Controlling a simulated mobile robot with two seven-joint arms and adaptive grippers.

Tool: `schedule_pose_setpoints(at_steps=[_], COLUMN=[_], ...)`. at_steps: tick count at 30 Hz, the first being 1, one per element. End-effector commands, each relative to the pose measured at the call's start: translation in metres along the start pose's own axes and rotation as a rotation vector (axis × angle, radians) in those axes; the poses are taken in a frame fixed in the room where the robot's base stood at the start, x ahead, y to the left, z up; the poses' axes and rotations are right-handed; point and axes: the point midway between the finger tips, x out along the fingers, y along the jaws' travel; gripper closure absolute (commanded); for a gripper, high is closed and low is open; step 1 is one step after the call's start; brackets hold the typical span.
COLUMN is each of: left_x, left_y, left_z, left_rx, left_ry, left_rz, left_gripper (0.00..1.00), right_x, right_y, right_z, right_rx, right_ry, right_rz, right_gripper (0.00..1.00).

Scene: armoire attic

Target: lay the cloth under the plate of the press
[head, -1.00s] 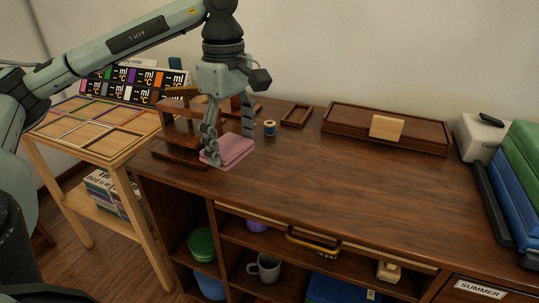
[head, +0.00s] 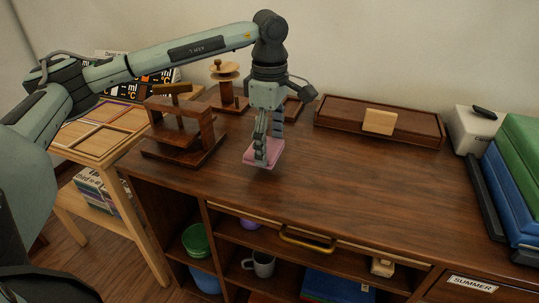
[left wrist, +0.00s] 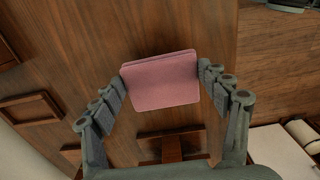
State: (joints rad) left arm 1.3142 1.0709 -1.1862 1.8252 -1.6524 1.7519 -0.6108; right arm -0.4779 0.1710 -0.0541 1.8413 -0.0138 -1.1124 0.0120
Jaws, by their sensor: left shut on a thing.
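The folded pink cloth (head: 262,157) is pinched between the fingers of my left gripper (head: 264,154) over the brown cabinet top. The left wrist view shows the cloth (left wrist: 160,80) flat between the two fingertips (left wrist: 162,82), held at its opposite edges. Whether it clears the wood fully is hard to tell. The dark wooden press (head: 186,128) stands to the left of the gripper, with a base, side posts and a bar on top. The gap under its plate is partly shadowed. My right gripper is not in view.
A wooden stand with a round top (head: 225,70) is behind the press. Green and blue cases (head: 512,200) are at the right. The middle is clear.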

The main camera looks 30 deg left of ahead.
Motion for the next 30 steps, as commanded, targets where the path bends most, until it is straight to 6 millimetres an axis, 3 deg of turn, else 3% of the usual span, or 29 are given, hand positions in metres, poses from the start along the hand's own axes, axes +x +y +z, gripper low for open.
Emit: schedule_pose_setpoints(at_steps=[8,21,22,27,30], left_x=[0.036,0.042,0.042,0.041,0.041], left_y=[-0.001,-0.001,-0.001,-0.001,-0.001], left_z=[0.000,0.000,0.000,0.000,0.000], left_rx=[0.000,0.001,0.001,0.001,0.001], left_ry=[0.001,0.000,0.000,0.000,0.000], left_rz=[-0.002,-0.001,-0.001,-0.002,-0.002], left_gripper=[0.49,0.49,0.24,0.04,0.04], right_x=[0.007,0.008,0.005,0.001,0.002], right_y=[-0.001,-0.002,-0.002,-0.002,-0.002], right_z=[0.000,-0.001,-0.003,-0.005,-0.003], right_rx=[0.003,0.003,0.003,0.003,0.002], right_ry=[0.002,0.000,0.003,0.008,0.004], right_rz=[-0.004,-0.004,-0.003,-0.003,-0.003], right_gripper=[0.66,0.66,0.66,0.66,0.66])
